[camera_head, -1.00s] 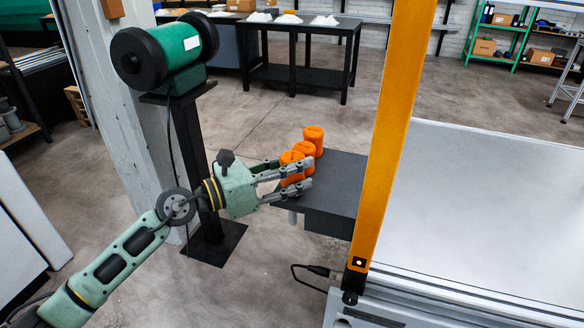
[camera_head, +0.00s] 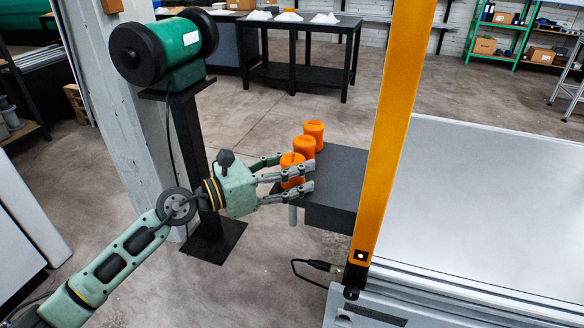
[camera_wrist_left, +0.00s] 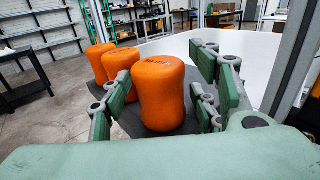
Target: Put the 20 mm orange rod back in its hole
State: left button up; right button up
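Three orange rods with waisted heads stand upright in a row on a dark shelf (camera_head: 338,170). The nearest orange rod (camera_head: 291,169) is between the fingers of my left gripper (camera_head: 298,175); it also shows in the left wrist view (camera_wrist_left: 160,95). A narrow gap shows beside its head at the right fingers, so the gripper looks open around it. A pale shaft (camera_head: 292,215) hangs below the shelf under this rod. The middle rod (camera_head: 304,150) and far rod (camera_head: 314,134) stand beyond. My right gripper is out of view.
An orange post (camera_head: 392,120) rises at the shelf's right side, with a white surface (camera_head: 490,200) beyond. A green-and-black cylinder (camera_head: 175,48) on a dark stand is behind my left arm. Open floor lies behind the shelf.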

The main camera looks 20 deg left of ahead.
pick_arm(q)
jog(key=v, duration=1.2)
dwell(0.3)
jog(key=shift+w+a, duration=0.1)
jog(key=shift+a, duration=0.05)
